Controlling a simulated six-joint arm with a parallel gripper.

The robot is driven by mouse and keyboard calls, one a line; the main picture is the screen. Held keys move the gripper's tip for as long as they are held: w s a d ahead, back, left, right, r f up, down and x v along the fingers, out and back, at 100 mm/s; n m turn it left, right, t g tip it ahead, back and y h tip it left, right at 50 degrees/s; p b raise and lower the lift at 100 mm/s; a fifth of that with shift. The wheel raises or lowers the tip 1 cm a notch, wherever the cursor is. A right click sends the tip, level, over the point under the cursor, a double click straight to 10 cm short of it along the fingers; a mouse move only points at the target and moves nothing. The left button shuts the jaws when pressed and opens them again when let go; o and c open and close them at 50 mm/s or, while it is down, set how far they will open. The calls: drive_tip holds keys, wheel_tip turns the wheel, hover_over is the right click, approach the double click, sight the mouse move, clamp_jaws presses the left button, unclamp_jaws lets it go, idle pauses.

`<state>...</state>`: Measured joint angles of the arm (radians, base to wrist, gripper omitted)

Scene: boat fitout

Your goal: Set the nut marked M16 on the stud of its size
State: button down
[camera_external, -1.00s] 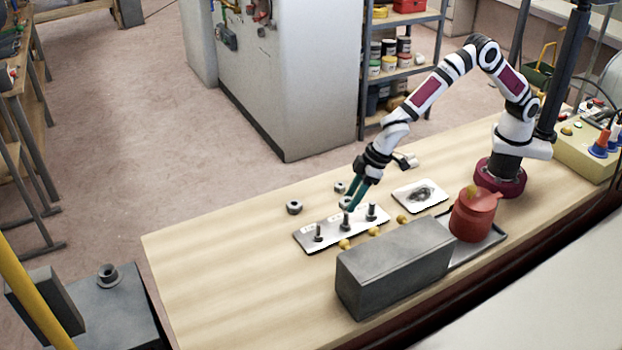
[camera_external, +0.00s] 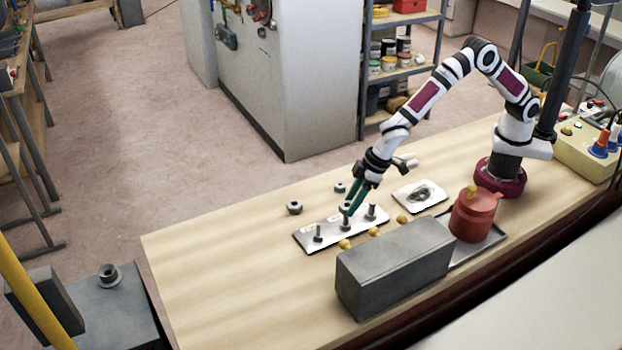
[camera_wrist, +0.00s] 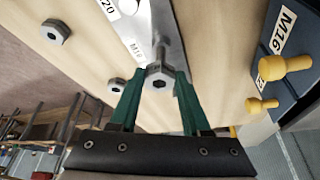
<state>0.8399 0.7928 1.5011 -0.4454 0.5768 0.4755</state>
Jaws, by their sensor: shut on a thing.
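My gripper (camera_external: 349,208), with green fingers, is shut on a grey hex nut (camera_wrist: 159,77) in the wrist view. No marking on this nut is readable. The pale stud plate (camera_external: 327,237) carries three upright studs. The held nut is close to the middle stud (camera_external: 346,224), apparently at or above its top; I cannot tell whether they touch. Part of a stud (camera_wrist: 160,48) shows behind the nut in the wrist view. The plate label (camera_wrist: 130,48) beside it reads "M1" with the rest unclear; another ends in "20". The left stud (camera_external: 318,233) and right stud (camera_external: 371,212) are bare.
Two loose nuts lie beyond the plate: one (camera_external: 294,207) left, another (camera_external: 340,187) farther back. A red pot (camera_external: 473,217) is right. The table's left is clear.

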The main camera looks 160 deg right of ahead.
drive_tip(key=shift+f, duration=1.25)
drive_tip(key=shift+c, duration=1.4)
unclamp_jaws()
drive_tip(key=shift+r, duration=0.15)
wheel_tip(320, 180, up, 6)
drive_tip(key=shift+r, duration=0.4)
